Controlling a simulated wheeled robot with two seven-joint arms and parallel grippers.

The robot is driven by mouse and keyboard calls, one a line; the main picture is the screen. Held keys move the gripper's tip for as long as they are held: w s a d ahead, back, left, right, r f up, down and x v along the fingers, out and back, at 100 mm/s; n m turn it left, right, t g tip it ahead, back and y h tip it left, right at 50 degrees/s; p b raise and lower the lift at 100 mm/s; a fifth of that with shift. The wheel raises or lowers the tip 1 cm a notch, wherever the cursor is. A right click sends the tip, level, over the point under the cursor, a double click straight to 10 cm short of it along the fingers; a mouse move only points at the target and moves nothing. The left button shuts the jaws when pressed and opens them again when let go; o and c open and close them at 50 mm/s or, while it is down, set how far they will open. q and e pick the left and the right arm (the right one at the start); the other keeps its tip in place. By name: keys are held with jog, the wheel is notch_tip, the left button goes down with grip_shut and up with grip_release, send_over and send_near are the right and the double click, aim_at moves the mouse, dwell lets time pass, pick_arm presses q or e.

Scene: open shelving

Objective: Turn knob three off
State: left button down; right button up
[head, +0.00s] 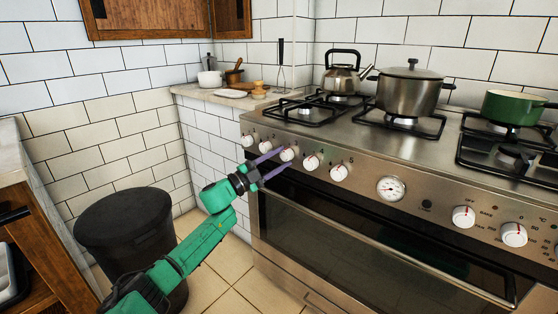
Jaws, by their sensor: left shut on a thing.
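The stove's front panel carries a row of white knobs. The third knob from the left (289,153) sits between the purple fingertips of my left gripper (282,160), which is shut on it. The first knob (247,140) and second knob (265,147) are to its left, with a finger passing close below the second. The fourth knob (311,162) and fifth knob (339,172) are to its right and untouched. The third knob's pointer mark is too small to read. My right gripper is not in view.
A kettle (342,76), a steel pot (408,91) and a green pan (511,108) stand on the hob. The oven handle (400,249) runs below the panel. A black bin (125,226) stands at left behind my arm. A gauge (391,188) sits mid-panel.

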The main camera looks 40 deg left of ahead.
pick_arm(q)
jog(key=shift+c, duration=1.8)
grip_release()
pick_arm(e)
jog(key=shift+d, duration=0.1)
pick_arm(q)
jog(key=p+v, duration=0.2)
jog(key=v, duration=1.2)
jog(key=shift+s+f, duration=0.15)
jog(key=shift+s, duration=0.1)
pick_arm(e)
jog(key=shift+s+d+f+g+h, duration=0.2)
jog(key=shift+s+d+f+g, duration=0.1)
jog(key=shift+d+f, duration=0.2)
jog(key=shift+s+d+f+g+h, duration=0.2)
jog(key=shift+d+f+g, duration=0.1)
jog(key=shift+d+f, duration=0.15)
